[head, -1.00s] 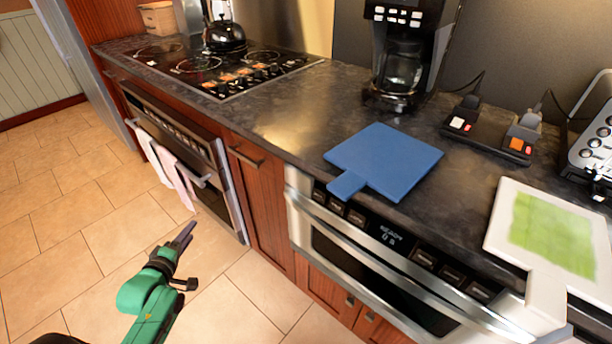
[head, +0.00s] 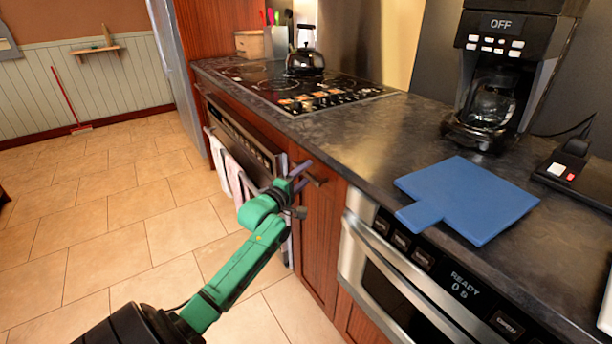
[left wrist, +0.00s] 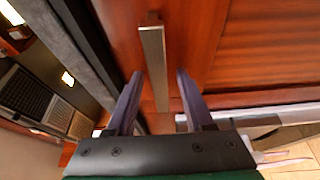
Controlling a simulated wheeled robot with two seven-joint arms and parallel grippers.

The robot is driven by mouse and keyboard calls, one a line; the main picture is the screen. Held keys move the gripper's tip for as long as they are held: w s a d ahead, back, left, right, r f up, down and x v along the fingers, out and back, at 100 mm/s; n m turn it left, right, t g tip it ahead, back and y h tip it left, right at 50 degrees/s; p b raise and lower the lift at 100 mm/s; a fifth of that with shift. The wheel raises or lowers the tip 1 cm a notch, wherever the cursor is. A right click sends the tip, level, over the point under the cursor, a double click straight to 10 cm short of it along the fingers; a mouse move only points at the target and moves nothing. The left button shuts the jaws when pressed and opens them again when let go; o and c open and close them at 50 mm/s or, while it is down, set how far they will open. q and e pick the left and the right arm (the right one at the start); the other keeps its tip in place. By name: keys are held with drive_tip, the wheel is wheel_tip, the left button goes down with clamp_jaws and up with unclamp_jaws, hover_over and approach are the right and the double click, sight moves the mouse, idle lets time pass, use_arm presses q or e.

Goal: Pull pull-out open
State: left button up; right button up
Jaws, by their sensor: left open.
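The pull-out (head: 318,235) is a narrow reddish-brown wooden front under the counter, between the oven and the microwave drawer; it looks closed. Its bar handle (head: 316,179) is near the top, partly hidden by my gripper. My left gripper (head: 301,177) is open at this handle. In the left wrist view, the metal handle (left wrist: 153,50) runs between the two purple fingers of the gripper (left wrist: 160,76), with a gap on each side. I cannot tell how deep it sits between them. My right gripper is not in view.
The oven (head: 243,140) with hanging towels (head: 228,172) is left of the pull-out. The microwave drawer (head: 400,285) is to the right. A blue board (head: 470,197) and a coffee maker (head: 500,85) stand on the counter. The tiled floor (head: 90,235) in front is clear.

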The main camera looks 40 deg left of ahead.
use_arm(q)
drive_tip(key=shift+w, duration=0.2)
clamp_jaws()
idle(1.3)
